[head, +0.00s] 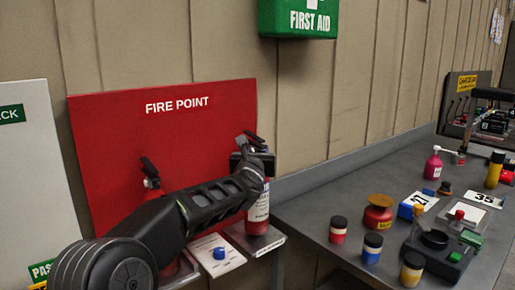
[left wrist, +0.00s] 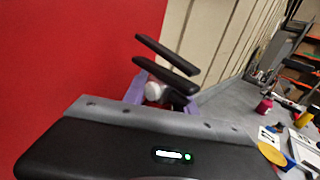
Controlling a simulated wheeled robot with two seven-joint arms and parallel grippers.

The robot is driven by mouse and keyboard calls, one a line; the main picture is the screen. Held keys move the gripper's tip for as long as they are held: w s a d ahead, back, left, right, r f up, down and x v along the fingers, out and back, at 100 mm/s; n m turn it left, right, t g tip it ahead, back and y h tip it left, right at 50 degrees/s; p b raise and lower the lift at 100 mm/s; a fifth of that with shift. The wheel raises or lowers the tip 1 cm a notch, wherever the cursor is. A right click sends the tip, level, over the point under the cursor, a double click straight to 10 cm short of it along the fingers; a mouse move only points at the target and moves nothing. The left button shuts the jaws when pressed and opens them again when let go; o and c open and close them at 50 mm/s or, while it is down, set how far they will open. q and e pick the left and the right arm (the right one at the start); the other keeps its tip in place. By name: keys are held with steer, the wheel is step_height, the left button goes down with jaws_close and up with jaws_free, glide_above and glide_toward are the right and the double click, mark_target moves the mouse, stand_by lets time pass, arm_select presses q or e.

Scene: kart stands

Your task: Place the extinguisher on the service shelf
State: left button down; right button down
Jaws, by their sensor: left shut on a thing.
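A red extinguisher (head: 258,214) with a white label and black handle stands upright at the right edge of the red fire point board (head: 115,135). Its base appears to meet a narrow grey ledge (head: 268,246). My left gripper (head: 254,163) is shut on it, just under the handle. In the left wrist view, the extinguisher's black levers (left wrist: 165,55) rise between the gripper's fingers (left wrist: 160,98); its body is hidden there. My right gripper is in neither view. No surface in view is labelled as the service shelf.
A second extinguisher (head: 151,181) stands left, partly behind my left arm. A card with a blue knob (head: 219,254) lies between them. The grey bench (head: 310,205) at right holds paint jars, number cards and a pink bottle (head: 432,166); its near-left part is clear.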

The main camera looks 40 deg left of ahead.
arm_select(q)
steer(key=shift+f, duration=0.8)
steer(key=c, duration=1)
jaws_free()
steer(key=shift+f, duration=0.15)
steer(key=shift+s+d, duration=0.1)
steer(key=shift+s, duration=0.05)
steer(key=b+v, duration=0.2)
steer(key=v, duration=0.9)
steer(key=shift+s+d, duration=0.2)
steer(key=shift+s, duration=0.15)
